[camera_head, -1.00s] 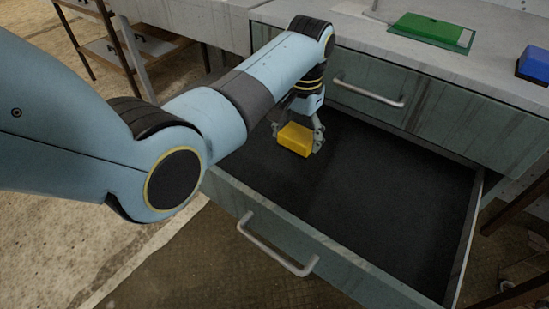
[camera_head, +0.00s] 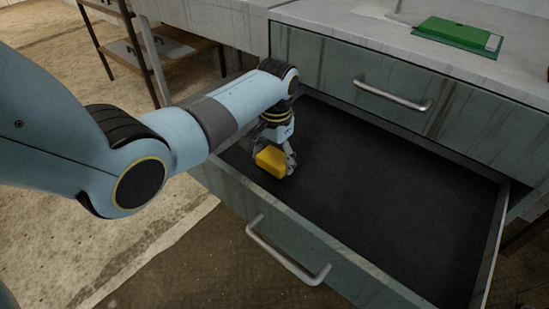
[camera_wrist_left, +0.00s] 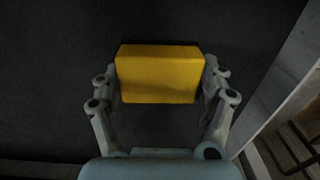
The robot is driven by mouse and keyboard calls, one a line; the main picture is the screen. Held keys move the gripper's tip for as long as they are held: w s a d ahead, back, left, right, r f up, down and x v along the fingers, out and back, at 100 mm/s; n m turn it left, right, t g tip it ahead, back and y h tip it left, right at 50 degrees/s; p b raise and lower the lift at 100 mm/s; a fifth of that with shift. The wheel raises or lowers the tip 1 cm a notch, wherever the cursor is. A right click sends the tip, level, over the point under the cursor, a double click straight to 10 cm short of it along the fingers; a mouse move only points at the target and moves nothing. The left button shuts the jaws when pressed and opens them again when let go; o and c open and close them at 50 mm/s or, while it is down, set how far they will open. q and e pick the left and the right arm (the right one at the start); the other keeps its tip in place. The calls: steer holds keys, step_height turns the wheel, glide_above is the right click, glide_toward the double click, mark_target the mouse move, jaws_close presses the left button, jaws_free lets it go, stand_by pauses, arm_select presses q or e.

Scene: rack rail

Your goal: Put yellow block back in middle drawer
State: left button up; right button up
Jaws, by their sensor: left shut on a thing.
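The yellow block (camera_head: 271,160) is between the fingers of my left gripper (camera_head: 275,163), which is shut on it. It also shows in the left wrist view (camera_wrist_left: 158,76), with a finger of the left gripper (camera_wrist_left: 160,85) on each side. The block is inside the open drawer (camera_head: 400,215), over its dark floor near the left part. I cannot tell whether the block touches the floor. The drawer is pulled out under a closed drawer. My right gripper is not in view.
A closed drawer front with a handle (camera_head: 392,95) stands behind the open one. A green box (camera_head: 458,36) lies on the countertop (camera_head: 350,25). The open drawer's front handle (camera_head: 285,252) faces me. The drawer floor to the right is bare.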

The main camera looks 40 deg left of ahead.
mark_target(275, 157)
arm_select(q)
steer(key=shift+f, duration=0.15)
steer(key=o, duration=1.1)
steer(key=shift+r, duration=0.2)
step_height(275, 157, up, 12)
steer(key=p, duration=0.4)
steer(key=shift+d, duration=0.15)
